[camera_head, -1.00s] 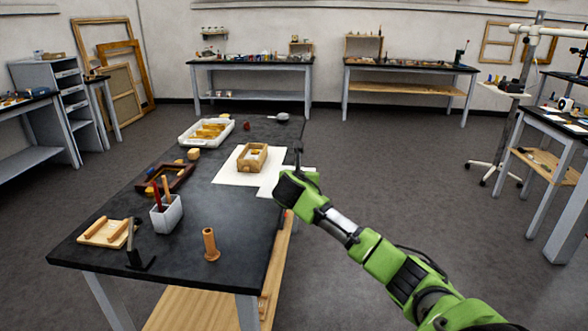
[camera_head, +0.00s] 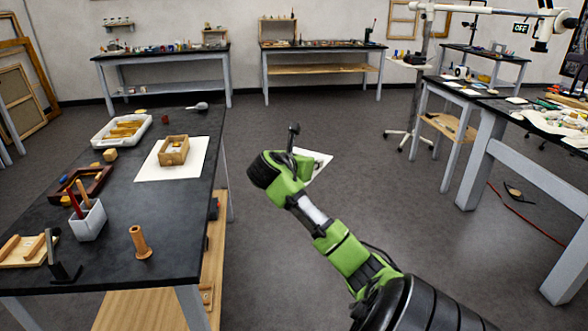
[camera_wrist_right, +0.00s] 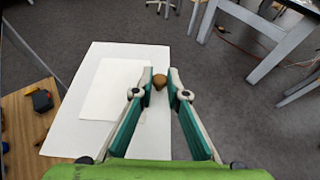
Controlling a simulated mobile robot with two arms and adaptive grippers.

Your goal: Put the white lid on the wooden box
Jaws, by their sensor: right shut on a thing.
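The wooden box (camera_head: 173,151) stands open-topped on a white sheet (camera_head: 203,150) on the dark table, with small pale and brown pieces inside. My right gripper (camera_head: 293,140) is off the table's right side, to the right of the box. It is shut on a small brown knob (camera_wrist_right: 160,81), which shows between the fingertips in the right wrist view. The flat white lid (camera_wrist_right: 60,110) is beside and below the fingers there, with a smaller white rectangle on it. In the head view the lid (camera_head: 318,160) is mostly hidden behind my gripper. My left gripper is out of view.
The dark table (camera_head: 190,225) also holds a white tray (camera_head: 122,128), a dark wooden frame (camera_head: 88,185), a white pen cup (camera_head: 88,220) and a wooden peg (camera_head: 139,242).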

